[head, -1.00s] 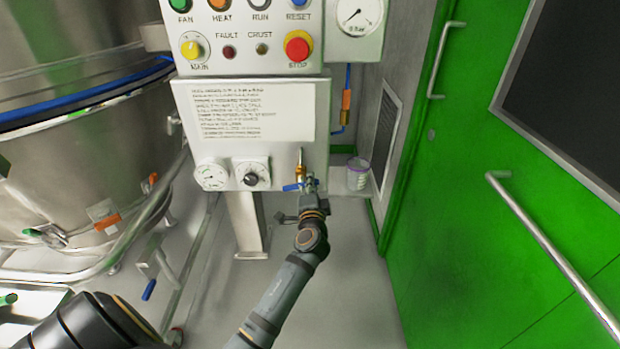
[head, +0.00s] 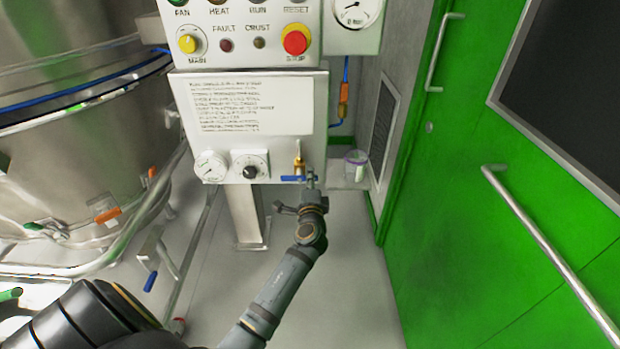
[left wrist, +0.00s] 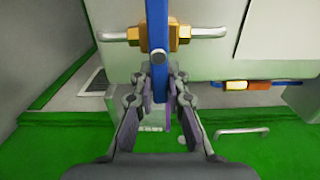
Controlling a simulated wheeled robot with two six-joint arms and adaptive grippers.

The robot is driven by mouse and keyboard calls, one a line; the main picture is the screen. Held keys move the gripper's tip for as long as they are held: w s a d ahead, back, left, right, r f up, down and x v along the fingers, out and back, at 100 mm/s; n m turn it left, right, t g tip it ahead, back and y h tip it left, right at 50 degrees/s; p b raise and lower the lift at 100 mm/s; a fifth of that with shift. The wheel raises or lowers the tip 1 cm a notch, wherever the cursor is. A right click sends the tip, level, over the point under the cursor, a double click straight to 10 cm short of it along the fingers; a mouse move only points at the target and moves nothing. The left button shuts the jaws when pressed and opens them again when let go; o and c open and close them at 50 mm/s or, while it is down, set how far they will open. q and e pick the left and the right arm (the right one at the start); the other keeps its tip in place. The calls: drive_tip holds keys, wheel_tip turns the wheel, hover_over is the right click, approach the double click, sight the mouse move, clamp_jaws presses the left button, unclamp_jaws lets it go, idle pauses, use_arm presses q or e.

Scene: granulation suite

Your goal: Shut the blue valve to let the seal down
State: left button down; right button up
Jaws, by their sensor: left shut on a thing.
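The blue valve handle (head: 292,178) sits below the brass valve body (head: 299,161) at the lower right of the white panel. In the head view the handle looks about level, reaching left from my gripper. In the left wrist view the blue lever (left wrist: 159,55) runs from the top, in front of the brass fitting (left wrist: 178,33), down between the fingers. My left gripper (head: 313,181) is shut on the lever, with one finger on each side (left wrist: 158,78). The seal itself cannot be made out. My right gripper is not in view.
The control panel (head: 250,145) carries dials and a red stop button (head: 295,40). A steel vessel (head: 90,160) stands at the left and a green door (head: 470,150) with a bar handle at the right. A small tub (head: 356,165) is behind the valve. The floor ahead is clear.

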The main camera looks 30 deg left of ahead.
use_arm(q)
drive_tip(key=shift+f, duration=0.1)
drive_tip(key=c, duration=1.3)
unclamp_jaws()
drive_tip(key=shift+d, duration=0.1)
drive_tip(key=shift+s, duration=0.1)
drive_tip(key=v, duration=0.7)
drive_tip(key=shift+s+d, duration=0.1)
drive_tip(key=shift+s, duration=0.05)
